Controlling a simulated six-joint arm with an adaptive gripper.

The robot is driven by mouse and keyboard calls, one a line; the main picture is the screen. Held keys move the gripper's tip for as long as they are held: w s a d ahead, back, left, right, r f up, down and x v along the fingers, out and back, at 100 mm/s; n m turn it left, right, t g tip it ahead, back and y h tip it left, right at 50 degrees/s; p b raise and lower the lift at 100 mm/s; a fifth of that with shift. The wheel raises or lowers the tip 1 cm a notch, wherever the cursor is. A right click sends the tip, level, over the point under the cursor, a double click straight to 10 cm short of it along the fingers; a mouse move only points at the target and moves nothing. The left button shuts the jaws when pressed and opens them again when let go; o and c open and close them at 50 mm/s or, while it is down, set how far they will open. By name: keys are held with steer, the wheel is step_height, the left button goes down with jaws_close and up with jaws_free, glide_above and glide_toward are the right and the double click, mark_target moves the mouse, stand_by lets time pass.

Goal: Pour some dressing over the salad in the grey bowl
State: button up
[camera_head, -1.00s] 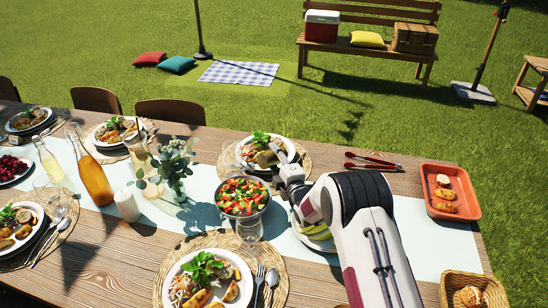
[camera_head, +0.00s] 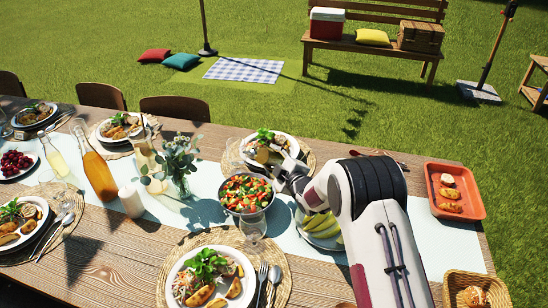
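The grey bowl (camera_head: 247,209) stands upright near the middle of the table, filled with a chopped red and green salad (camera_head: 246,192). A small bottle of pale yellow liquid (camera_head: 55,164), perhaps the dressing, stands at the far left. A taller bottle of amber liquid (camera_head: 98,178) stands to its right. My gripper (camera_head: 277,178) is just right of the bowl, in front of a plate of food. Its fingers are small and partly overlap that plate, so their opening is unclear. I see no bottle in it.
A leafy vase (camera_head: 181,186), a white candle (camera_head: 131,202) and a carafe (camera_head: 146,162) stand between the bottles and the bowl. A clear glass (camera_head: 252,230) stands just in front of the bowl. A fruit plate (camera_head: 322,236) lies beside my arm; an orange tray (camera_head: 433,203) is at right.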

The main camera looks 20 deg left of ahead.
mark_target(261, 150)
steer(key=shift+s+a+r+m+g, duration=0.3)
steer(key=shift+s+a+m+g, duration=0.1)
steer(key=shift+s+m, duration=0.2)
steer(key=shift+s+a+r+m+g, duration=0.25)
steer(key=shift+s+a+m, duration=0.2)
steer(key=shift+s+m, duration=0.15)
steer(key=shift+s+a+r+m+g, duration=0.3)
steer(key=shift+s+a+m+g, duration=0.15)
steer(key=shift+s, duration=0.2)
steer(key=shift+r+y, duration=0.1)
steer(key=shift+y, duration=0.2)
steer(key=shift+r+m+g+y, duration=0.25)
steer(key=shift+r+m+g, duration=0.35)
steer(key=shift+r+m, duration=0.55)
steer(key=shift+r+m+g+y, duration=0.25)
steer(key=shift+r+m+g, duration=0.35)
steer(key=shift+r+m, duration=0.5)
steer(key=shift+r, duration=0.15)
